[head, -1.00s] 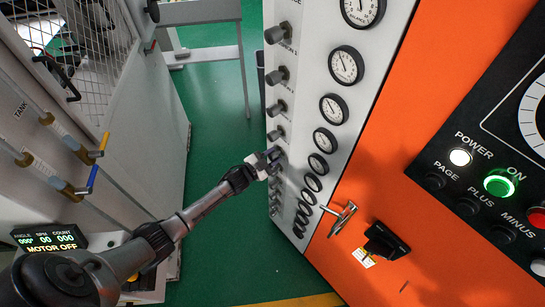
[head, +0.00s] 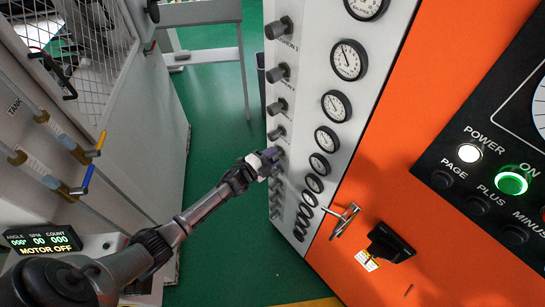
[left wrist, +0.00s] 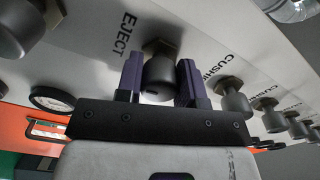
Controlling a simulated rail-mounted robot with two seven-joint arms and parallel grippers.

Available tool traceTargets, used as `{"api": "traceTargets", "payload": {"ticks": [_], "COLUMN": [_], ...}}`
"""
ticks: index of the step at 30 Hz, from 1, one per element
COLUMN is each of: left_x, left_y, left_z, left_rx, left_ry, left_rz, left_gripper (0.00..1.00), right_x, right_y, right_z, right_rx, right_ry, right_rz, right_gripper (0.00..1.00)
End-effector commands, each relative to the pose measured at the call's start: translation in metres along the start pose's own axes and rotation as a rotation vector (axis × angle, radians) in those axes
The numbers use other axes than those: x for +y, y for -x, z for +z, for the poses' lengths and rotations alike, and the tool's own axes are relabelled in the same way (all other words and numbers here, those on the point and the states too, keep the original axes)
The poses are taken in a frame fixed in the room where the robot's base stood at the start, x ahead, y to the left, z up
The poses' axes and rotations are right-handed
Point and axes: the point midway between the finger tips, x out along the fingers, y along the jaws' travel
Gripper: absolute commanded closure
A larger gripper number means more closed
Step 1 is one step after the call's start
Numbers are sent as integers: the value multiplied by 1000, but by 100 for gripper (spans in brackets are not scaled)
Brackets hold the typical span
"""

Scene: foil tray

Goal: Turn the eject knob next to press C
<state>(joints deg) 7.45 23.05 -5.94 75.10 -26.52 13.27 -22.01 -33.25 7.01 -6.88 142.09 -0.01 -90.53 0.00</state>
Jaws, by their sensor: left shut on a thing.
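The eject knob (left wrist: 160,76) is a dark grey round knob on the white panel, under the printed word EJECT in the left wrist view. My left gripper (left wrist: 160,82) has its two purple fingers on either side of the knob and is shut on it. In the head view my left gripper (head: 272,160) reaches the knob column on the panel's left side and covers the knob it holds. No label reading press C is legible. My right gripper is not in view.
Several similar knobs (head: 277,74) run down the panel beside a column of round gauges (head: 348,60). In the left wrist view, neighbouring cushion knobs (left wrist: 235,104) sit close to the right finger. An orange cabinet (head: 420,150) with a handle (head: 344,219) stands right. Green floor (head: 215,110) is open behind.

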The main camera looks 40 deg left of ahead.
Motion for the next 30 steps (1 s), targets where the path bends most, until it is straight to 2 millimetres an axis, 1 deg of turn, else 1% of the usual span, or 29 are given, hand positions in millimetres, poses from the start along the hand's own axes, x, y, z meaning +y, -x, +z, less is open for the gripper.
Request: {"api": "traceTargets", "payload": {"ticks": [17, 18, 25, 30], "left_x": [-1, -1, 0, 0], "left_y": [0, 0, 0, 0], "left_z": [0, 0, 0, 0], "left_rx": [1, 1, 1, 0], "left_ry": [-25, -25, -25, -24], "left_rz": [-1, -1, 0, 0], "left_gripper": [89, 61, 40, 40], "right_x": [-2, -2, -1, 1], "right_y": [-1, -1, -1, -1], "right_z": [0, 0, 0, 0], "right_rx": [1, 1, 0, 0], "right_ry": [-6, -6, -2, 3], "right_rz": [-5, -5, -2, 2], "right_gripper": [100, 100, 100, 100]}}
